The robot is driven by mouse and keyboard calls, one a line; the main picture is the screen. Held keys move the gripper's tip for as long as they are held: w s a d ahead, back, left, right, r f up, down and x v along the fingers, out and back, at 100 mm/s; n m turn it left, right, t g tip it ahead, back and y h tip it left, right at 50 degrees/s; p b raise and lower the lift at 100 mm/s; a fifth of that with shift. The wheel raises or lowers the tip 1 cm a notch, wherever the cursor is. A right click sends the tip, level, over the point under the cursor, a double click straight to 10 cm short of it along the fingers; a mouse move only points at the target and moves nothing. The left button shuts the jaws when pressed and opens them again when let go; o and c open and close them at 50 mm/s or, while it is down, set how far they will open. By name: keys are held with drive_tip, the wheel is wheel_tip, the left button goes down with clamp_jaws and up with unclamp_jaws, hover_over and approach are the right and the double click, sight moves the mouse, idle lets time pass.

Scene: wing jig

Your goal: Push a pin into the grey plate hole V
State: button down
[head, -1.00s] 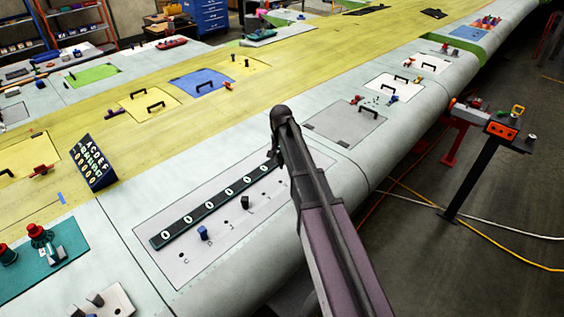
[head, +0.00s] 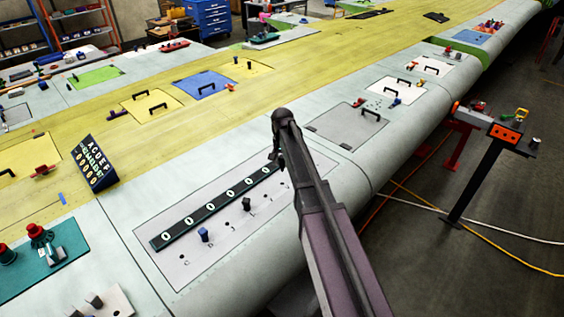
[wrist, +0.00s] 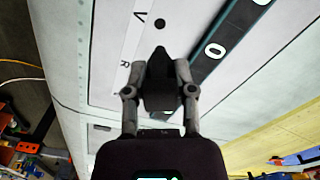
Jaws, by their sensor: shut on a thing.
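The grey plate (head: 186,271) lies on the pale wing skin. In the wrist view the letter V (wrist: 140,18) is printed next to a round dark hole (wrist: 160,23). My gripper (wrist: 157,76) is shut on a dark pin (wrist: 160,60), whose tapered end points toward that hole. The pin and the hole look apart in this view; the height between them cannot be told. In the head view my arm hides the gripper's fingers and the pin. A blue pin (head: 204,235) and a dark pin (head: 247,204) stand upright in the plate.
A dark bar with white oval marks (head: 210,207) runs along the plate beside the row of holes; it also shows in the wrist view (wrist: 235,25). A hatch with a handle (head: 345,130) lies beyond my arm.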

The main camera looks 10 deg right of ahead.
drive_tip(key=shift+f+b, duration=2.95)
drive_tip(key=shift+f, duration=0.1)
drive_tip(key=shift+f, duration=0.15)
drive_tip(key=shift+f+b, duration=1.1)
drive_tip(key=shift+b, duration=0.1)
drive_tip(key=shift+f, duration=0.15)
drive_tip(key=shift+c, duration=1.8)
unclamp_jaws()
